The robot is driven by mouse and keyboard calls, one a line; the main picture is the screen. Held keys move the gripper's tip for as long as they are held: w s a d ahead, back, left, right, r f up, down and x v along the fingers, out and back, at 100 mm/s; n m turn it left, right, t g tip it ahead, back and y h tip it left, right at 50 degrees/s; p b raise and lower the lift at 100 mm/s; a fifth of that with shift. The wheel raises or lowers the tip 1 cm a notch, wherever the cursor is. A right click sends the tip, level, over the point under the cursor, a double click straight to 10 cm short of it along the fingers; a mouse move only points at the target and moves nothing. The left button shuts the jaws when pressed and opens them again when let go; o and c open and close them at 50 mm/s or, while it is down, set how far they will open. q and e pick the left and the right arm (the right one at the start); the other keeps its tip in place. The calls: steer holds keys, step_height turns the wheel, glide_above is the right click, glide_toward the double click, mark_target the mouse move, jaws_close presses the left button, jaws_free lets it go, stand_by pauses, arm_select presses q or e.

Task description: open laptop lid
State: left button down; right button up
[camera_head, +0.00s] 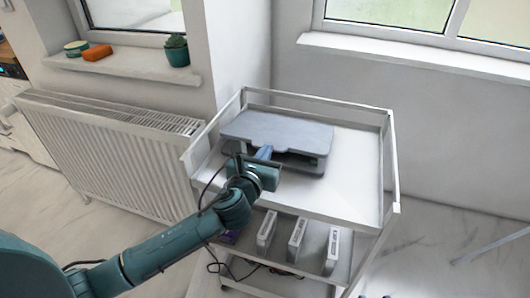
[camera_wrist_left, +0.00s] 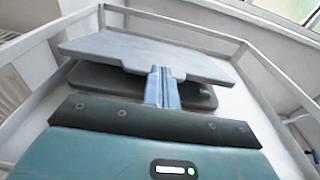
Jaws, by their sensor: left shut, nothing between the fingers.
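A grey laptop lies on the top shelf of a white cart. Its lid (camera_head: 278,130) is raised a little at the near edge, with a dark gap above the base (camera_head: 312,167). In the left wrist view the lid (camera_wrist_left: 150,54) slants over the dark base (camera_wrist_left: 98,78), partly open. My left gripper (camera_head: 264,153) is at the middle of the laptop's near edge. Its blue fingers (camera_wrist_left: 162,74) are shut with nothing between them, and their tips reach the lid's front edge. Whether they touch the lid is hard to tell. My right gripper is not in view.
The cart's top shelf (camera_head: 352,180) has a raised rail around it and is bare right of the laptop. Several white boxes (camera_head: 297,236) stand on the lower shelf. A radiator (camera_head: 110,150) is left of the cart; a potted cactus (camera_head: 177,52) stands on the sill.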

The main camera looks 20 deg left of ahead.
arm_select(q)
steer(key=shift+r, duration=0.2)
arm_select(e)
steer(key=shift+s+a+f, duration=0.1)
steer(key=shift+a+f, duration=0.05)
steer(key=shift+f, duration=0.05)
arm_select(q)
steer(key=shift+w+r+p, duration=0.15)
steer(key=shift+r+p, duration=0.1)
steer(key=shift+p, duration=0.2)
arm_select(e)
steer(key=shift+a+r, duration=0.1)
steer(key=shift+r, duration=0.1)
